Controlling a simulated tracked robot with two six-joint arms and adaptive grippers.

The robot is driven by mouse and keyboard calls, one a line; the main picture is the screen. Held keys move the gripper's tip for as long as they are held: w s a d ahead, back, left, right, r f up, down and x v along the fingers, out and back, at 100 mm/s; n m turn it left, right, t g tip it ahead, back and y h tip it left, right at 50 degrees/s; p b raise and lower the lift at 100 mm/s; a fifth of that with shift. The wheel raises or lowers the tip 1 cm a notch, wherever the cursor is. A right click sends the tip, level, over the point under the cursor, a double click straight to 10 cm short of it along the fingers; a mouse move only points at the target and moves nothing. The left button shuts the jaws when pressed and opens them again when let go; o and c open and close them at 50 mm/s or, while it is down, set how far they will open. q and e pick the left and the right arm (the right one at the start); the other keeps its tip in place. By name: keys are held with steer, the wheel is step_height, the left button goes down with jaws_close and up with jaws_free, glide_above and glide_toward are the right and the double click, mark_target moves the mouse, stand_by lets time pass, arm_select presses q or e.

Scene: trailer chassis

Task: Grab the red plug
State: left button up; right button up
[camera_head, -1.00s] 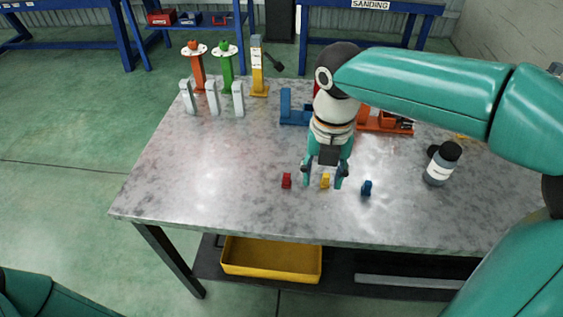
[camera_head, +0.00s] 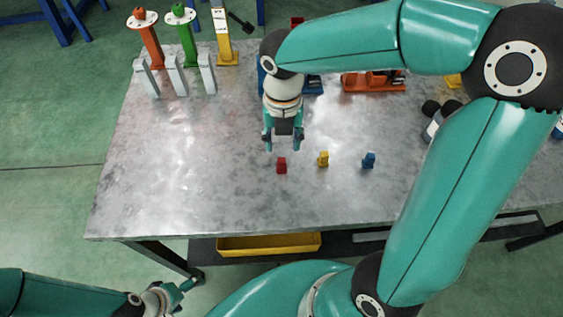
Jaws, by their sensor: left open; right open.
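A small red plug (camera_head: 281,166) stands on the grey metal table (camera_head: 200,200), left of a yellow plug (camera_head: 323,159) and a blue plug (camera_head: 369,160). My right gripper (camera_head: 283,146) points down just above and behind the red plug in the picture, its fingers apart with nothing between them. I cannot tell its exact height over the table. My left gripper (camera_head: 186,292) is low at the bottom left, off the table's front edge, small in the picture and empty.
Orange (camera_head: 150,42), green (camera_head: 186,42) and yellow (camera_head: 223,40) stands with several grey blocks (camera_head: 175,75) are at the back left. An orange fixture (camera_head: 374,82) is at the back, and a bottle (camera_head: 437,122) is partly hidden by my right arm. The table's front left is clear.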

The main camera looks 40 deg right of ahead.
mark_target(282, 160)
step_height(282, 160, down, 8)
steer(key=shift+a+f, duration=0.1)
stand_by(0.4)
steer(key=shift+c, duration=0.3)
steer(key=c, duration=0.8)
